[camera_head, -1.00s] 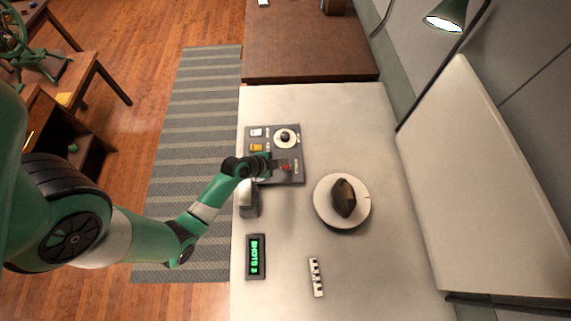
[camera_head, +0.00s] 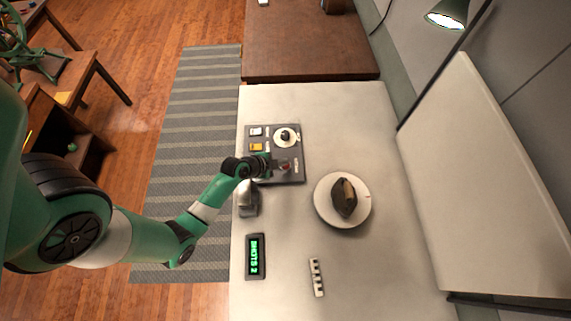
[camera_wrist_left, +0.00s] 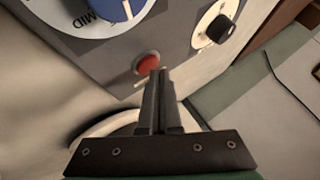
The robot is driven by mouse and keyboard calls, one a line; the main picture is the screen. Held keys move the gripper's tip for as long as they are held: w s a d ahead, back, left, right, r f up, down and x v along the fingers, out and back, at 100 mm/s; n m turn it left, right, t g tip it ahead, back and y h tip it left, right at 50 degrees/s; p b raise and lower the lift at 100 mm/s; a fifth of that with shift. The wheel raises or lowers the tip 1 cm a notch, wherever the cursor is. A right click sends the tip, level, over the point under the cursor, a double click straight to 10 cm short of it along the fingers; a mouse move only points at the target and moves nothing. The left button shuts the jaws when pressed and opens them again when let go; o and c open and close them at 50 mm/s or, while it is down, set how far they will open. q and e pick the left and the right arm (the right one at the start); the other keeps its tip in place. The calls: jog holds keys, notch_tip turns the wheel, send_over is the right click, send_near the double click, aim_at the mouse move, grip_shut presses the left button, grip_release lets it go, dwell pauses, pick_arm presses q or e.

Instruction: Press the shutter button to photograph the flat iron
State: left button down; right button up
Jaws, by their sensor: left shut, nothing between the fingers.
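The red shutter button (camera_wrist_left: 147,63) sits on a grey control panel (camera_wrist_left: 180,48) in the left wrist view. In the head view the panel (camera_head: 297,154) lies on the pale table, and the button is mostly covered by my gripper. My left gripper (camera_head: 283,168) is shut and empty over it. In the wrist view its closed fingertips (camera_wrist_left: 158,72) are right at the button's lower edge; I cannot tell whether they touch it. A dark object that looks like the flat iron (camera_head: 344,197) rests on a round white plate (camera_head: 325,212). My right gripper is not in view.
The panel carries a white dial (camera_head: 279,143), a white switch (camera_head: 255,132) and a yellow one (camera_head: 256,147). A green-lit display (camera_head: 255,257) reads SHOTS 2. A grey object (camera_head: 248,197) and a marked strip (camera_head: 316,277) lie nearby. A white board (camera_head: 480,190) stands at right.

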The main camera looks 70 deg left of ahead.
pick_arm(q)
jog(key=shift+f+b, duration=0.4)
jog(key=shift+f, duration=0.05)
dwell(0.3)
jog(key=shift+r+p, duration=0.8)
jog(key=shift+r, duration=0.05)
notch_tip(320, 180, up, 5)
jog(key=p, duration=0.4)
jog(key=shift+r+p, duration=0.1)
jog(key=shift+p, duration=0.25)
dwell(0.6)
